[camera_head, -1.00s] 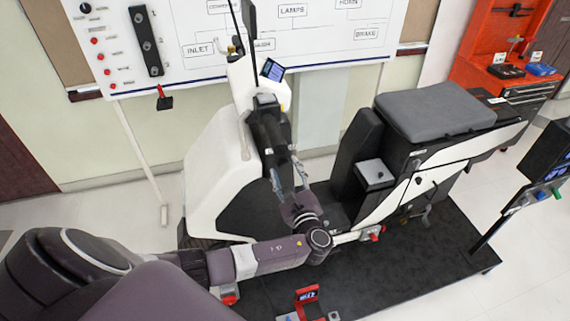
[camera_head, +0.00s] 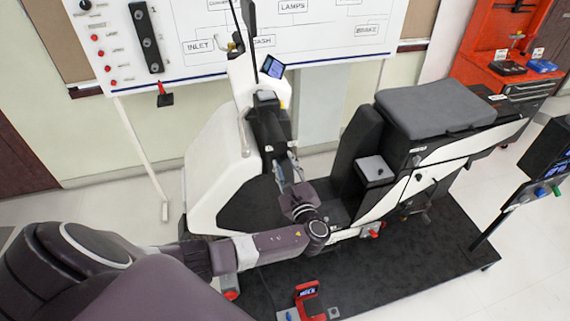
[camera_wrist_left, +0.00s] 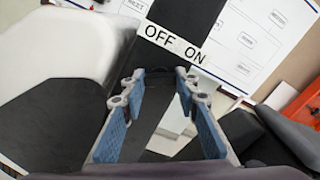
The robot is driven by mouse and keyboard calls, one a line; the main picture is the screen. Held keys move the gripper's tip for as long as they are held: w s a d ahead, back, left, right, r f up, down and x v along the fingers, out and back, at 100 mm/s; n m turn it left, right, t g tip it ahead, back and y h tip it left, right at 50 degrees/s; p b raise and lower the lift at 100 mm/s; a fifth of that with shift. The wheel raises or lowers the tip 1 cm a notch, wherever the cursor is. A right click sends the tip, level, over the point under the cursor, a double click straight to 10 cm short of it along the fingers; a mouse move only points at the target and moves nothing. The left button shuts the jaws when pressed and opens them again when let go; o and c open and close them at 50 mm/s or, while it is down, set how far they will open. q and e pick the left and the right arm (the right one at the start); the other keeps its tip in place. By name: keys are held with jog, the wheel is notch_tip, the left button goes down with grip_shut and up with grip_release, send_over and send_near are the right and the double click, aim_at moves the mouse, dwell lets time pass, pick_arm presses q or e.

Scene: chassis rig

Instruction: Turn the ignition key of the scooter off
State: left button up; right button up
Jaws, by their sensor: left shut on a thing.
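The white and black scooter (camera_head: 215,165) stands on a dark platform, with its front at the left and its grey seat at the right. In the left wrist view a white OFF/ON label (camera_wrist_left: 172,45) sits on the scooter's black panel, just beyond the fingers. My left gripper (camera_head: 287,165) is at the black column behind the front shield. Its blue-padded fingers (camera_wrist_left: 159,85) show below the label in the wrist view, shut on the ignition key. The key itself cannot be made out between them. My right gripper is out of view.
A whiteboard (camera_head: 330,40) with labelled boxes stands behind the scooter. A red tool cabinet (camera_head: 480,70) is at the back right, and a dark stand (camera_head: 545,165) is at the right. A small red fixture (camera_head: 306,292) is at the platform's front. The platform (camera_head: 400,270) is clear at front right.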

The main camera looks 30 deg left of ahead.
pick_arm(q)
jog(key=shift+f+n+b, duration=0.2)
jog(key=shift+n+b, duration=0.9)
jog(key=shift+b, duration=0.05)
jog(key=n+b, duration=0.7)
jog(key=b, duration=0.1)
jog(key=shift+n+b, duration=0.3)
jog(key=shift+b, duration=0.05)
jog(key=shift+r+n+b, duration=0.2)
jog(key=shift+n+b, duration=0.9)
jog(key=shift+b, duration=0.15)
jog(key=o, duration=1.1)
jog(key=shift+o, duration=0.2)
